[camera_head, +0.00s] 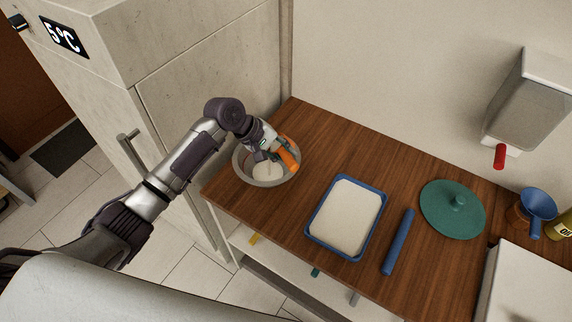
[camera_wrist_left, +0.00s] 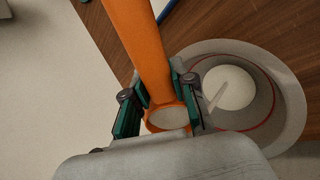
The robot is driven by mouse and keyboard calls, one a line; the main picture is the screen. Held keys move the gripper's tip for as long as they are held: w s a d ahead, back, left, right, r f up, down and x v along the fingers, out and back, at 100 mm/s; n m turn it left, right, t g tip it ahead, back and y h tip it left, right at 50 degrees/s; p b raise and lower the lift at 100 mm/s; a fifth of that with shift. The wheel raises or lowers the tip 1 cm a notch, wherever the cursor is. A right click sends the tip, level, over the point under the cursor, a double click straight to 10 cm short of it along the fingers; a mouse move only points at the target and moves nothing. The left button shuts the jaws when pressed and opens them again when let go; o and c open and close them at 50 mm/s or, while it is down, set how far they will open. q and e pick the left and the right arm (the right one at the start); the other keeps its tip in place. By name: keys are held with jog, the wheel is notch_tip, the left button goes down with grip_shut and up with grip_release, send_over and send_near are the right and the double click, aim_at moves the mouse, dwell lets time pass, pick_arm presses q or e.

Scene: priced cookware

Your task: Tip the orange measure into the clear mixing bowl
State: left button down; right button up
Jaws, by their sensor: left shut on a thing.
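The mixing bowl (camera_head: 268,184) stands at the left end of the wooden counter. It looks greyish and see-through, with white contents inside. My left gripper (camera_head: 273,155) is over the bowl, shut on the orange measure (camera_head: 288,158). In the left wrist view the gripper's green-padded fingers (camera_wrist_left: 162,105) close around the measure (camera_wrist_left: 140,45) near its cup, and a white surface shows in the cup. The bowl (camera_wrist_left: 293,105) lies just right of the cup there. A pale strip runs between the cup side and the white contents; I cannot tell whether it is a stream. My right gripper is not in view.
A blue tray (camera_head: 312,234) of white material lies right of the bowl, then a blue rod (camera_head: 398,242) and a teal lid (camera_head: 440,208). A blue funnel (camera_head: 537,203) stands far right. A tall cabinet (camera_head: 190,100) borders the counter's left. Counter behind the tray is clear.

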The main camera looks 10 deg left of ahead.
pick_arm(q)
jog(key=shift+s+a+f+t+h+b, duration=0.15)
jog(key=shift+h+b, duration=0.5)
jog(key=shift+b, duration=0.95)
jog(key=shift+w+a+f+t+h+b, duration=0.1)
jog(key=shift+a+h+b, duration=0.35)
jog(key=shift+b, duration=1.15)
jog(key=shift+s+a+f+t+h+b, duration=0.15)
jog(key=shift+h+b, duration=0.65)
jog(key=shift+b, duration=0.8)
jog(key=shift+s+a+n+t+h+b, duration=0.15)
jog(key=shift+a+t+h+b, duration=0.35)
jog(key=shift+h+b, duration=0.95)
jog(key=shift+a+n+t+h+b, duration=0.3)
jog(key=shift+a+h+b, duration=0.35)
jog(key=shift+h+b, duration=0.75)
jog(key=shift+s+a+n+t+h+b, duration=0.15)
jog(key=shift+a+t+h+b, duration=0.35)
jog(key=shift+h+b, duration=0.9)
jog(key=shift+a+y+b, duration=0.1)
jog(key=shift+y+b, duration=0.25)
